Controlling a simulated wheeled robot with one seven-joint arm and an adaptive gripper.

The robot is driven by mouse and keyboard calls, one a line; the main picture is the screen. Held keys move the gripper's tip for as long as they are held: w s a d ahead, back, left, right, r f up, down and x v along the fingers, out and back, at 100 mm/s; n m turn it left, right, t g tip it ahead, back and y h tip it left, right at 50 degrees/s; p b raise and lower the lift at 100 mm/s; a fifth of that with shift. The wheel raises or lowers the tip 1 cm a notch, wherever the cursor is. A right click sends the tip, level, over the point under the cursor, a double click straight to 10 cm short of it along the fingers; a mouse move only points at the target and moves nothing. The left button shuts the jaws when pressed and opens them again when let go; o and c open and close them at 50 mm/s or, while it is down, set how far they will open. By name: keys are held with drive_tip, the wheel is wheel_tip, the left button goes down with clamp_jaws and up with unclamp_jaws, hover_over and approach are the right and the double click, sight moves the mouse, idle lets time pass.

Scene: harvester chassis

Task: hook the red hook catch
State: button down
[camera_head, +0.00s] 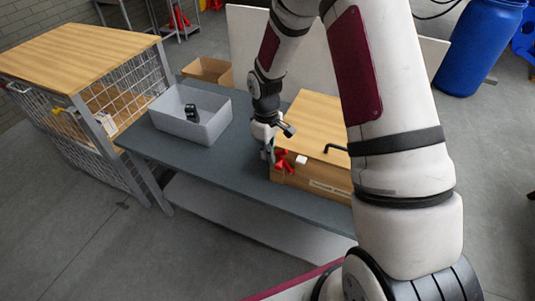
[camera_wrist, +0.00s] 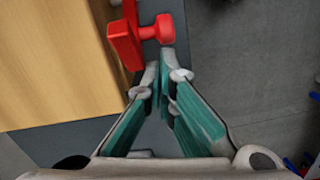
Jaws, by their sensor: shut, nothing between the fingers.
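The red hook catch (camera_wrist: 140,32) is on the side of a wooden box, near its top edge, in the wrist view. It has a flat red block on the left and a round red knob on the right. In the head view the red catch (camera_head: 282,161) shows at the front left corner of the wooden box (camera_head: 317,122). My gripper (camera_wrist: 161,72) is shut and empty, its tips just below the red knob in the wrist view. I cannot tell whether the tips touch it. In the head view my gripper (camera_head: 268,152) is beside the catch, partly hidden.
The box stands on a grey bench (camera_head: 235,165) and has a black handle (camera_head: 336,149) on its lid. A grey bin (camera_head: 178,128) with a dark object in it stands left of my gripper. A wire-sided cabinet (camera_head: 88,50) adjoins the bench at left. A cardboard box (camera_head: 208,69) is behind.

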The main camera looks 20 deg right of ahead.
sight(281, 163)
drive_tip(key=shift+s+d+r+t+y+p, duration=0.5)
drive_tip(key=shift+s+d+r+p, duration=0.3)
drive_tip(key=shift+p, duration=0.4)
drive_tip(key=shift+s+d+r+t+y+p, duration=0.55)
drive_tip(key=shift+s+d+p, duration=0.45)
drive_tip(key=shift+p, duration=0.2)
drive_tip(key=shift+r+p, duration=0.35)
drive_tip(key=shift+r, duration=0.45)
wheel_tip(281, 163, up, 12)
drive_tip(key=s+d, duration=0.1)
drive_tip(key=shift+d, duration=0.4)
